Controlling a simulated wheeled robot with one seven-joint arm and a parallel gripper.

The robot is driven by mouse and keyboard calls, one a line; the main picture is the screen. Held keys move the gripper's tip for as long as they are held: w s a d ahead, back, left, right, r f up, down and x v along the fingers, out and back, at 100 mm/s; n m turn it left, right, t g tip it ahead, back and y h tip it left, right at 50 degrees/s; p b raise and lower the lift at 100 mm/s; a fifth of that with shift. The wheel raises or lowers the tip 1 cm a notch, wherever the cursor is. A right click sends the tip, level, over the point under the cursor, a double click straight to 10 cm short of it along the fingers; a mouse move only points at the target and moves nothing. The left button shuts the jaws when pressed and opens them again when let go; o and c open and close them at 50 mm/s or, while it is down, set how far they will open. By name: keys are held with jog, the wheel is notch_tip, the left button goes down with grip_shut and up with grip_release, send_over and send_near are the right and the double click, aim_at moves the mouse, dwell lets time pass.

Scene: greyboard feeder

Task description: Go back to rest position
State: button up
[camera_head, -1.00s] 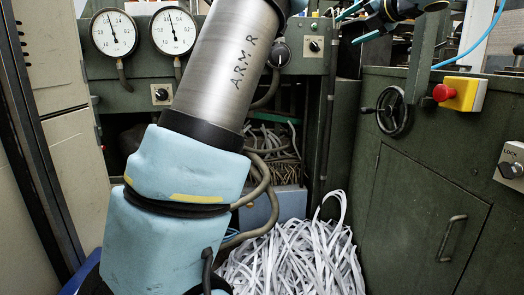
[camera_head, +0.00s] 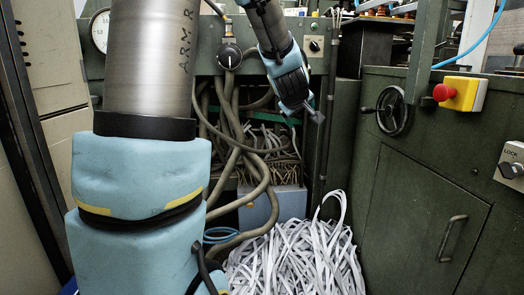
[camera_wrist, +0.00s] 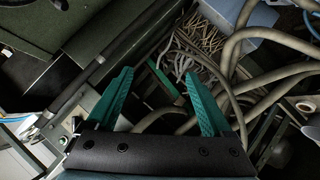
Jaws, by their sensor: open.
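My gripper (camera_head: 317,116) hangs in front of the dark green machine panel (camera_head: 345,100), pointing down and to the right in the head view. In the wrist view my gripper (camera_wrist: 158,74) shows two green fingers spread wide apart, with nothing between them. Beyond the fingers are hoses and a heap of thin brown strands. My grey and light blue upper arm stands nearly upright at the left of the head view and hides part of the panel.
Thick hoses (camera_head: 232,110) loop down the panel. White paper strips (camera_head: 295,262) are piled on the floor below. At right, a green cabinet (camera_head: 420,190) carries a handwheel (camera_head: 393,111) and a red stop button (camera_head: 441,92). A gauge (camera_head: 99,32) is partly hidden at left.

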jog(key=s+a+f+m+g+y, duration=0.25)
jog(key=s+a+f+g, duration=0.25)
jog(key=s+a+f, duration=0.55)
jog(key=s+a+f+m+g+y, duration=0.1)
jog(key=s+a+f+m+g, duration=0.45)
jog(key=s, duration=0.75)
notch_tip(320, 180, up, 25)
jog(key=a+n+t+p, duration=0.1)
jog(key=a+p, duration=0.1)
jog(key=p, duration=2.4)
jog(key=shift+s, duration=0.4)
